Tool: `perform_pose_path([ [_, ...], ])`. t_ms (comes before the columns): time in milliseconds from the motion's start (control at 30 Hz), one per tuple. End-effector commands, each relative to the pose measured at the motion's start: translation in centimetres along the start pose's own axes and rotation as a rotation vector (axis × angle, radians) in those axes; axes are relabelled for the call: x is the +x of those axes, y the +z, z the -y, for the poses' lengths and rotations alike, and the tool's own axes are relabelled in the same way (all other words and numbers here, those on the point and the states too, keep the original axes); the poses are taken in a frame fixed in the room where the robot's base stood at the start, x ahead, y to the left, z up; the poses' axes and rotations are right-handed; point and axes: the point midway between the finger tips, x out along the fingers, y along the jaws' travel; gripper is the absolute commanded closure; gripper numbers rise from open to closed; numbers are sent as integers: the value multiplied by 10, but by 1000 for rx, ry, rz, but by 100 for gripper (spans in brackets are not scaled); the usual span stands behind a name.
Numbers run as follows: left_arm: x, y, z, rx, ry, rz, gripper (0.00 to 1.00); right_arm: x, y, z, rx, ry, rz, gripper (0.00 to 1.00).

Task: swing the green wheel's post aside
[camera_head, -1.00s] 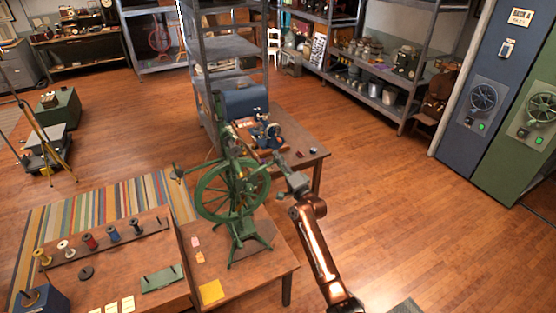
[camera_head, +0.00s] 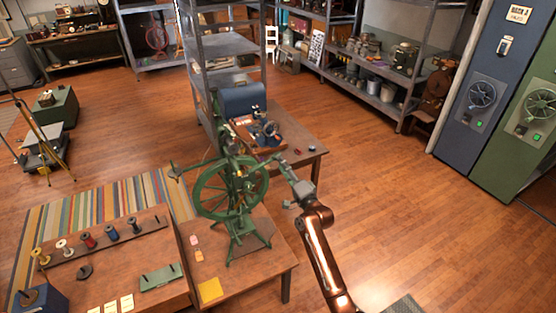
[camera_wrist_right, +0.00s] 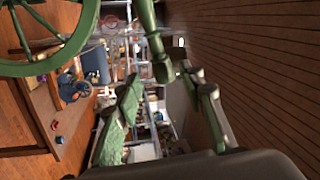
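The green spinning wheel (camera_head: 203,203) stands upright on a small brown table. Its green posts and upper parts (camera_head: 229,145) rise above the rim, and I cannot tell them all apart. In the right wrist view, part of the rim (camera_wrist_right: 84,32) is at the upper left. A green post with a rounded end (camera_wrist_right: 160,68) comes down from the top. My right gripper (camera_head: 276,160) is at the wheel's right side. Its fingers (camera_wrist_right: 158,88) are spread, with the post's end showing in line with the gap. I cannot tell whether they touch it. My left gripper is out of view.
The wheel's table (camera_head: 262,272) also holds coloured paper notes. Behind it, another table (camera_head: 302,160) carries a small machine. At the left, a bench has a rack of spools (camera_head: 112,233). A grey shelf (camera_head: 197,75) stands behind. The floor on the right is open.

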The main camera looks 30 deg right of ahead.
Motion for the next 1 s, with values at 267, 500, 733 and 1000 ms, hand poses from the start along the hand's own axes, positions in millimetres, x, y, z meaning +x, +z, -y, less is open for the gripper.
perform_pose_path([
  [267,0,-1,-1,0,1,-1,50,-54,-1,-1,0,2,0,64],
  [500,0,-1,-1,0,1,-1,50,-70,0,0,1,0,0,64],
  [733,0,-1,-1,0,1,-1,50,-70,0,0,1,0,0,64],
  [1000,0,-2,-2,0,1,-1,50,-70,-1,0,1,0,0,64],
])
